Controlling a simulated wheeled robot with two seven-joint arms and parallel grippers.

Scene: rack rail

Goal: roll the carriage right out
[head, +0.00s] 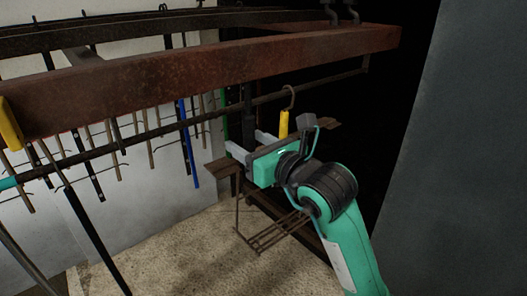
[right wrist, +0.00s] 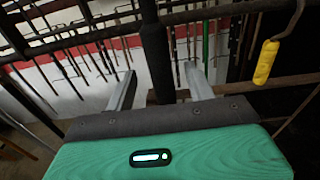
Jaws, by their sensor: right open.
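A carriage-like rack hangs under a rusty red-brown beam (head: 200,76). It has a long thin rod (head: 170,127) with several hanging bars; I cannot tell exactly which parts belong to the carriage. A thick dark upright post (head: 248,103) hangs near the rod's right part; it also shows in the right wrist view (right wrist: 157,52). My right gripper (head: 248,145) is open, its two pale fingers on either side of the post in the right wrist view (right wrist: 160,88). I cannot tell whether they touch it. My left gripper is not in view.
A yellow handle (head: 284,123) on a hook hangs close to the right gripper. A brown wire frame (head: 277,232) stands below it. A blue bar (head: 189,145) hangs left of it. A grey panel (head: 465,150) stands at the right. Concrete floor (head: 160,260) is open below.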

